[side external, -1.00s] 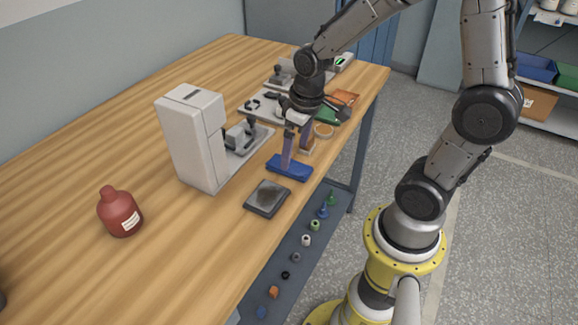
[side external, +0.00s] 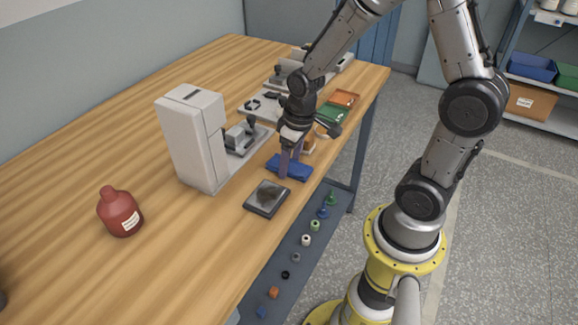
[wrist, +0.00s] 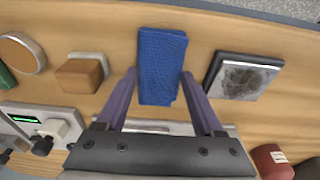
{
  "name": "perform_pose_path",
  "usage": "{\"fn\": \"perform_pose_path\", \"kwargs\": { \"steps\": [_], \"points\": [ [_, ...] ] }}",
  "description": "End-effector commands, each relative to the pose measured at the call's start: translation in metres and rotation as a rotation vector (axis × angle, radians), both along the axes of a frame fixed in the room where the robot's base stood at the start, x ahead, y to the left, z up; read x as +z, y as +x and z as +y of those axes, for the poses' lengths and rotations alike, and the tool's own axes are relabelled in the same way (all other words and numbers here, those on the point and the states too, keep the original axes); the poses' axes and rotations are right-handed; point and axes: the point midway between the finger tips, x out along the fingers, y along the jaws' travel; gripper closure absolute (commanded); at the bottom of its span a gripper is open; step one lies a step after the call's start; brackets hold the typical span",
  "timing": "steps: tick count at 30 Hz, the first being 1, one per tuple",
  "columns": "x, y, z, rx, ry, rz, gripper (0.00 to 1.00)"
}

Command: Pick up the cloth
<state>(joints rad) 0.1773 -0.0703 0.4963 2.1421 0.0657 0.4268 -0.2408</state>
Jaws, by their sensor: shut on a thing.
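The blue cloth (side external: 302,173) lies folded on the wooden bench near its front edge, and it also shows in the wrist view (wrist: 162,55). My gripper (side external: 289,170) is down at the cloth, pointing downward. In the wrist view my gripper (wrist: 159,75) has one purple finger at each long side of the cloth, shut on it across its width. The cloth looks flat and still at bench level. The exact contact under the fingertips is hard to see.
A dark square plate with a stained pad (side external: 267,198) lies close beside the cloth. A wooden block (wrist: 80,74) is on its other side. A white machine (side external: 190,138) stands behind, and a red bottle (side external: 120,213) further left.

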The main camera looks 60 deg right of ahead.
Motion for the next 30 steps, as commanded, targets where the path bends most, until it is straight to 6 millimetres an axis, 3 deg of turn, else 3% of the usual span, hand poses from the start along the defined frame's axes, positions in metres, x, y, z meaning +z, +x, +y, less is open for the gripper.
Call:
{"fn": "perform_pose_path", "kwargs": {
  "steps": [1,3,4,17,22,30],
  "points": [
    [0.0,0.0,0.0,0.0,0.0,0.0,0.7],
    [0.0,0.0,0.0,0.0,0.0,0.0,0.83],
    [0.0,0.0,0.0,0.0,0.0,-0.001,0.84],
    [0.013,0.001,0.0,0.001,-0.001,-0.005,0.84],
    [0.038,-0.003,0.0,0.0,-0.001,-0.006,0.84],
    [0.097,-0.054,0.008,-0.001,-0.002,-0.011,0.84]
  ]
}}
